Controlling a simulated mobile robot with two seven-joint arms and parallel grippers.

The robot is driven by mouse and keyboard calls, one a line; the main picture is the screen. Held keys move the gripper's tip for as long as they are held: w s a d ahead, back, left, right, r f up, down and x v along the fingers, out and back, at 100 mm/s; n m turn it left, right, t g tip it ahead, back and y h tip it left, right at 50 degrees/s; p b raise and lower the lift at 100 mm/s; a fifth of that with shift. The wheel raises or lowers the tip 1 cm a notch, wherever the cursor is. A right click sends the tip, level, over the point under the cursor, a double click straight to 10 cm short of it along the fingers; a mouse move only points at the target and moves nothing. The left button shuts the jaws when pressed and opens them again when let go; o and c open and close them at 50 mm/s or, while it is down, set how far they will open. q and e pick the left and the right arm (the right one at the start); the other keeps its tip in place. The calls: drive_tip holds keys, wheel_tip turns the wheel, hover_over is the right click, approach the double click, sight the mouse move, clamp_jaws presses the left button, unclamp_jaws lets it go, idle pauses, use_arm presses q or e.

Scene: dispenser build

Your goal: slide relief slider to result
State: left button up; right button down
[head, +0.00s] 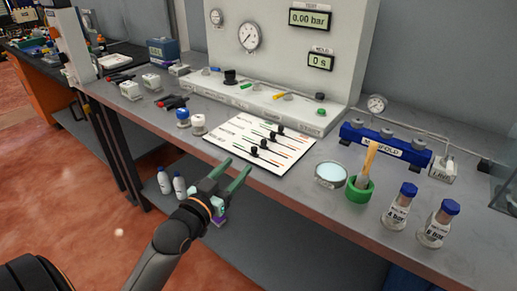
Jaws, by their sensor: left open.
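A white slider board (237,153) lies flat near the front edge of the grey bench. It carries several black slider knobs (263,144) on slots with green and red lines. The printed labels are too small to read, so I cannot tell which knob is the relief slider. My left gripper (234,171) is open and empty. It appears in front of the bench edge, just below the board in the picture, with its green fingers pointing toward the board and no knob between them. My right gripper is not in view.
A test panel (276,50) with gauges and displays reading 0.00 bar and 0 s stands behind the board. To the right are a round dish (330,175), a green cup (360,189), a blue manifold (385,146) and blue-capped bottles (399,207). Blue and white knobs (198,122) stand left.

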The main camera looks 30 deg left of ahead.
sight(253, 150)
use_arm(q)
drive_tip(key=w, duration=1)
drive_tip(key=shift+a, duration=0.4)
drive_tip(key=shift+s, duration=0.1)
clamp_jaws()
drive_tip(key=shift+f, duration=0.1)
idle(0.7)
